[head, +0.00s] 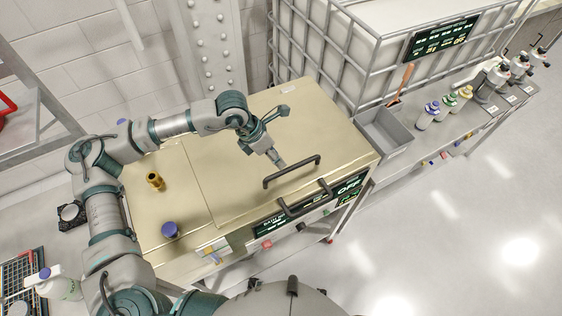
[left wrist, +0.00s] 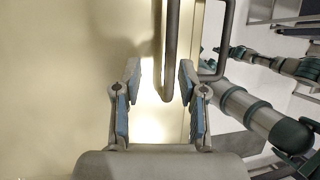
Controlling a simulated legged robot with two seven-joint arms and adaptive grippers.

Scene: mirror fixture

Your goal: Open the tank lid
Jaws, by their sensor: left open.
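The tank is a wide metal box with a gold-coloured lid (head: 235,160). A dark bar handle (head: 292,171) stands on the lid near its front edge. A second dark handle (head: 305,198) is on the front, just below the edge. My left gripper (head: 277,161) is over the lid, at the left part of the lid handle. In the left wrist view, its fingers (left wrist: 160,78) are apart, with the end of the lid handle (left wrist: 171,45) showing between them. I cannot tell whether they touch it. My right gripper is not in view.
A gold fitting (head: 155,181) and a blue-capped item (head: 170,230) stand on the tank top at left. A grey bin (head: 385,132) and several bottles (head: 429,115) stand right of the tank. A caged white container (head: 345,50) is behind. The floor at right is clear.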

